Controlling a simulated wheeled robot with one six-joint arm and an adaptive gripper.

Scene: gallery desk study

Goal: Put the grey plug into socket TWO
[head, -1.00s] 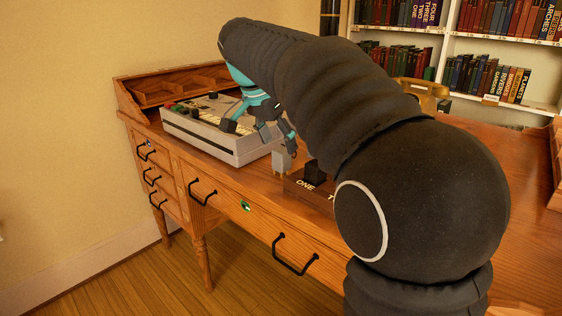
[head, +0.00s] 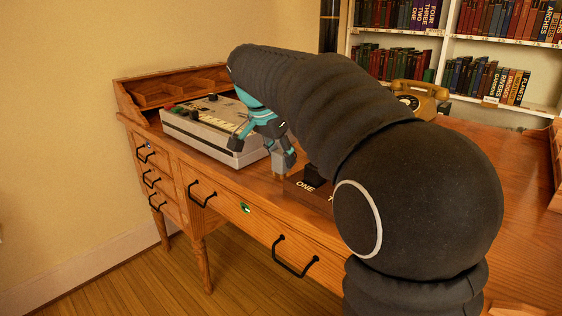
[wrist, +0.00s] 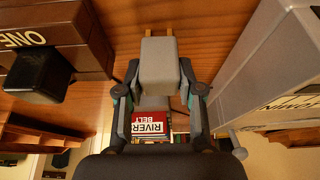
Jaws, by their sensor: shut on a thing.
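The grey plug (head: 278,160) is at the desk's front, between the grey device and the socket block. In the wrist view the plug (wrist: 158,65) sits between the two fingers of my gripper (wrist: 160,88), with two brass prongs pointing away from me. My gripper (head: 277,150) is shut on it. Whether the prongs touch the desk I cannot tell. The label beside ONE is mostly hidden by my arm, and socket TWO is not visible.
The grey device (head: 200,130) with knobs stands close left of my gripper; its side (wrist: 275,65) is near in the wrist view. A telephone (head: 420,98) stands at the back right. A wooden organizer (head: 165,88) lines the back left. Drawer handles protrude at the front.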

